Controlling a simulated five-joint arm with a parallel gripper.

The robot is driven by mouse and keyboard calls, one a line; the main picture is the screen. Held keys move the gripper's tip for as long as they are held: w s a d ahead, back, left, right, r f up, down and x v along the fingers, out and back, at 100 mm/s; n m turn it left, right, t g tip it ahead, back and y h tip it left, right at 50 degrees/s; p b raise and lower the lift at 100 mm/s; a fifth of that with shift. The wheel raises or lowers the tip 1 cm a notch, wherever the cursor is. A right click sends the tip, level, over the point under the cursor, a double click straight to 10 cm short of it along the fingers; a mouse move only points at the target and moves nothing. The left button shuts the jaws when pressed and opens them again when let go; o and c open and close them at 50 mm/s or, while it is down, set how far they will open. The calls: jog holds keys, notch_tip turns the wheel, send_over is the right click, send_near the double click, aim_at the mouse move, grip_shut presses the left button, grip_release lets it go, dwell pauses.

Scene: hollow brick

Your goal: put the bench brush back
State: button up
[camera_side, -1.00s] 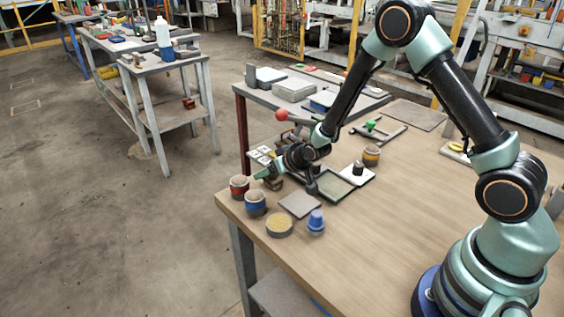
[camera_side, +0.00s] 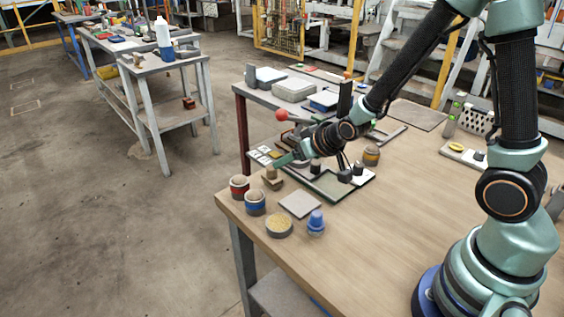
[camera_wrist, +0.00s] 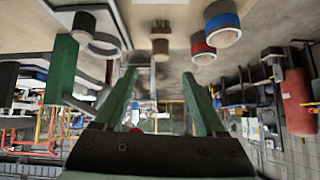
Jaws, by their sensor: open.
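A small brown block with a knob-like top, which looks like the bench brush (camera_side: 273,181), stands upright at the table's far left edge, beside the red-banded cup. It also shows at the top middle of the wrist view (camera_wrist: 160,47), beyond my fingertips. My gripper (camera_side: 284,160) is just above and behind it in the side view, its green fingers pointing left. In the wrist view my gripper (camera_wrist: 160,74) has its fingers spread with nothing between them. The brush stands apart from the fingers.
A red-banded cup (camera_side: 239,189), a blue-banded cup (camera_side: 255,206), a round yellow-topped tin (camera_side: 279,228), a blue plastic piece (camera_side: 316,222) and a grey square plate (camera_side: 299,205) stand close by. The table's right front is clear.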

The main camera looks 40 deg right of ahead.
jog(key=s+r+n+g, duration=0.1)
jog(key=s+r+g, duration=0.2)
jog(key=s+r, duration=1.2)
jog(key=shift+s+d+g, duration=0.2)
jog(key=shift+s+g, duration=0.1)
jog(key=shift+s, duration=0.35)
